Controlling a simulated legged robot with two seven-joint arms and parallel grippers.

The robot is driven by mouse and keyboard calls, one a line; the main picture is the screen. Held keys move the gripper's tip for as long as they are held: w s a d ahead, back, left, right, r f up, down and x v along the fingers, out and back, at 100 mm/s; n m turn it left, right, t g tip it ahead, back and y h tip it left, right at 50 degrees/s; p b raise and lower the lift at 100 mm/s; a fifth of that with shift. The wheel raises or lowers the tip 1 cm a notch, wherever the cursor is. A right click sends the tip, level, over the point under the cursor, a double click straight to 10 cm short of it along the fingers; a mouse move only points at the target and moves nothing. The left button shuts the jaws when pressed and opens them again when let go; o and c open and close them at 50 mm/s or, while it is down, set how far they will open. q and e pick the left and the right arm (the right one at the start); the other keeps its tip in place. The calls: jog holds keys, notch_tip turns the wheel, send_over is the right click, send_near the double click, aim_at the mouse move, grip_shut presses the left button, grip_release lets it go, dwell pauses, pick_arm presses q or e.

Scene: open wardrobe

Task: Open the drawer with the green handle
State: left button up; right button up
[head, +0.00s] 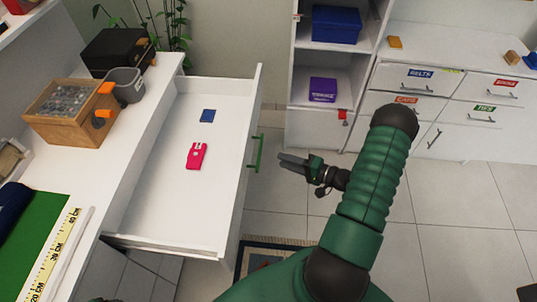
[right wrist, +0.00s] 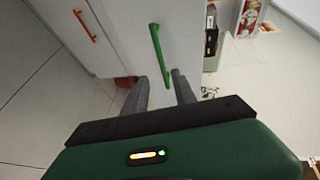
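A white drawer (head: 228,207) stands pulled out from the desk in the head view, with a pink item (head: 196,156) and a small blue item (head: 208,116) inside. Its green handle (head: 256,153) is on the outer face of the drawer front. In the right wrist view the green handle (right wrist: 159,52) lies ahead of the fingers. My right gripper (head: 284,163) is just right of the handle, apart from it. Its two fingers (right wrist: 162,92) are spread with nothing held between them. My left gripper is not in view.
The white desk (head: 135,135) holds a wooden box (head: 70,130), a grey cup (head: 125,88) and a green mat (head: 38,228). A shelf unit (head: 293,70) and labelled cabinets (head: 455,108) stand behind. The tiled floor right of the drawer is mostly clear.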

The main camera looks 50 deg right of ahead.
jog(key=v, duration=0.6)
jog(key=shift+f, duration=0.1)
